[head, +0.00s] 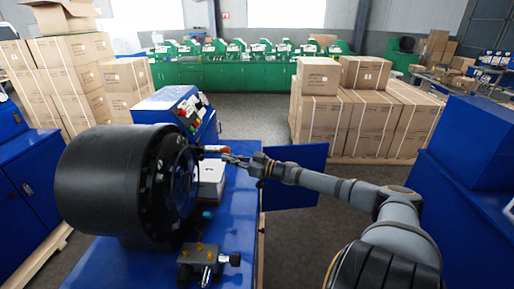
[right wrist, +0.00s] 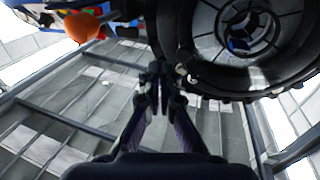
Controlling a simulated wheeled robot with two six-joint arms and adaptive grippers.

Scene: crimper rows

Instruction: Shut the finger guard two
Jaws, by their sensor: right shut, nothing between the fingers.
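The crimper is a big black drum (head: 125,185) on a blue bench (head: 240,210). Its round die face with a dark bolted ring turns to the right, and the ring's opening (right wrist: 240,28) shows at the upper right in the right wrist view. I cannot tell for sure which part is finger guard two. My right gripper (head: 233,159) is beside the die face, with its fingers pointing left towards it. Its fingertips (right wrist: 154,84) are together and empty, just below the ring in the right wrist view. My left gripper is not in view.
A red-orange knob (head: 219,149) is close to the right gripper. A blue panel (head: 298,172) stands out right of the bench, behind my right arm. A control box (head: 178,106) is behind the drum. Stacked cartons (head: 365,122) are at the back right.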

